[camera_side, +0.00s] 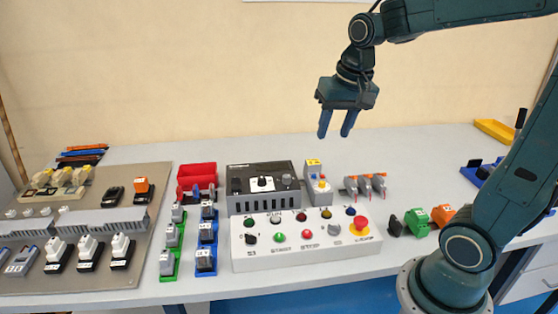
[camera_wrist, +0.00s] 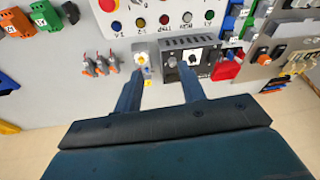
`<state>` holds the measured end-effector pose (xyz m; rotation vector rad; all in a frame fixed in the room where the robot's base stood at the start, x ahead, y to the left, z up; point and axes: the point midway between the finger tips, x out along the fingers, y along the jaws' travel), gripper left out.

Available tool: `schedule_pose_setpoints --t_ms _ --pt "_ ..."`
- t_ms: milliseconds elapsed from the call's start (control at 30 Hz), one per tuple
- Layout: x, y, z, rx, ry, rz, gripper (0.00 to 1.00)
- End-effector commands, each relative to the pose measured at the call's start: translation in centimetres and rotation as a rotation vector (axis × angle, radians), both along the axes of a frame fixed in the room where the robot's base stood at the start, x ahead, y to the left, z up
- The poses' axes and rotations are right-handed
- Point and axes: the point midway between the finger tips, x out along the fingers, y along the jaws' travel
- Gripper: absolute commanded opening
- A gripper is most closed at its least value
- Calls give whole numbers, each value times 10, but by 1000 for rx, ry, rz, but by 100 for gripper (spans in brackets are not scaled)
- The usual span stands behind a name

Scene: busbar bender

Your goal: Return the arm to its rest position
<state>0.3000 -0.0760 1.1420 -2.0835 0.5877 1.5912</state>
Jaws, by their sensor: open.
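My gripper (camera_side: 337,123) is in the air above the back of the bench in the side view, fingers pointing down. Its two blue fingers are apart with nothing between them. In the wrist view my gripper (camera_wrist: 160,92) also shows open and empty, with the bench equipment beyond its fingertips. No part touches the fingers.
Below stand a white button panel (camera_side: 300,256), a black control box (camera_side: 262,190), a small grey-yellow unit (camera_side: 318,184) and a red bin (camera_side: 197,174). A grey board (camera_side: 120,278) with devices lies left. Green and orange blocks (camera_side: 417,221) sit right. The air around my gripper is clear.

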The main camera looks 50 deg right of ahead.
Motion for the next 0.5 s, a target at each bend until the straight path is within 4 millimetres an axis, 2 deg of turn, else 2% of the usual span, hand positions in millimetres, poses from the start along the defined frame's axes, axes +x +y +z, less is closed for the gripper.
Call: schedule_pose_setpoints --t_ms 200,500 --pt "-37 31 11 -48 -66 186 40" --pt "-87 61 11 -117 -155 433 40"
